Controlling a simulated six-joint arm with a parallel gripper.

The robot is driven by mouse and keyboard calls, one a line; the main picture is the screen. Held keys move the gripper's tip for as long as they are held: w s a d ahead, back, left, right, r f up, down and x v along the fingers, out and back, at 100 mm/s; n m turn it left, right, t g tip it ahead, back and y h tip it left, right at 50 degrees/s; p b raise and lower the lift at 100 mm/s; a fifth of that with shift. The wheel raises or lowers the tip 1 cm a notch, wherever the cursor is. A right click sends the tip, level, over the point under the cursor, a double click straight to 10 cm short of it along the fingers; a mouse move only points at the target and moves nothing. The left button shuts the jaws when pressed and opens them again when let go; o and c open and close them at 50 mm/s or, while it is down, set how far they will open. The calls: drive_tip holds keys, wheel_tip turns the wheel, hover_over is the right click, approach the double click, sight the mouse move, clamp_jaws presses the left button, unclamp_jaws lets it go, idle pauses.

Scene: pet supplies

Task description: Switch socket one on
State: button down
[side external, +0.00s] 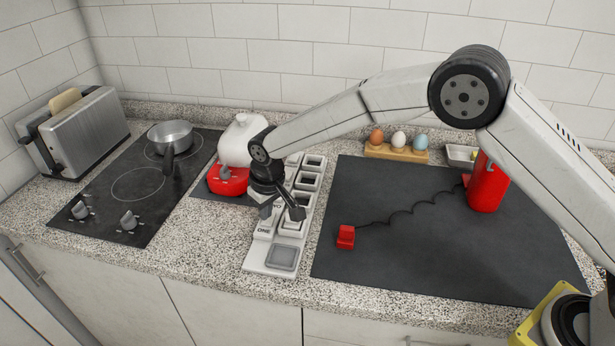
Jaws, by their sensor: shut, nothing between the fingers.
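A white socket strip (256,257) lies on the counter left of the dark mat, with several square wells along it. A label reading "ONE" (264,231) shows near its front end, and a partly covered label behind it seems to read "TWO". A grey square panel (283,257) is at the front end. My gripper (297,213) is shut and empty, pointing down over the strip beside the "ONE" label. I cannot tell whether it touches the strip. It hides part of the strip, and I cannot make out the switch's position.
A red plug (346,236) lies on the dark mat (420,265), with a black cord to a red appliance (487,190). A red and white appliance (240,145) stands behind my gripper. A hob (110,222) with a pan (170,135), a toaster (80,130) and an egg holder (396,153) are around.

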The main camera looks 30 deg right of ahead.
sight(268, 222)
drive_tip(key=shift+r, duration=2.95)
drive_tip(key=shift+d, duration=0.1)
drive_tip(key=s+d+r+m, duration=0.2)
drive_tip(key=s+d, duration=0.8)
drive_tip(key=d, duration=0.4)
drive_tip(key=s+d+f, duration=0.1)
drive_tip(key=s+d, duration=0.3)
drive_tip(key=s, duration=0.4)
drive_tip(key=s+d+m, duration=0.1)
drive_tip(key=s+d, duration=0.4)
drive_tip(key=s, duration=0.3)
drive_tip(key=shift+f+t, duration=0.35)
drive_tip(key=shift+t, duration=0.05)
